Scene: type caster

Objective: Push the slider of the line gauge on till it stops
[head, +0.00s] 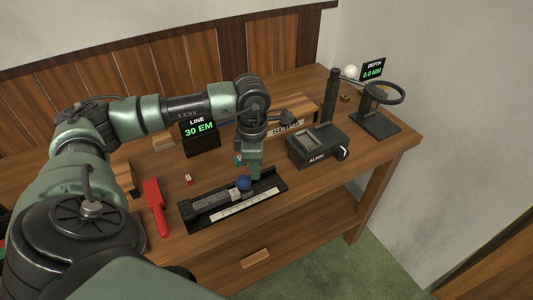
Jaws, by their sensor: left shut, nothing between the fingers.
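The line gauge is a long black tray (187,214) with a white printed scale along its front side. It lies slanted on the wooden bench. A slider with a blue ball knob (244,183) sits in it, right of the middle. A grey bar lies in the tray left of the knob. The gauge's display (198,131) reads "LINE 30 EM". My left gripper (255,177) is shut and empty, pointing down over the tray just right of the blue knob. I cannot tell whether it touches the knob. My right gripper is not in view.
The bench front edge is close to the tray.

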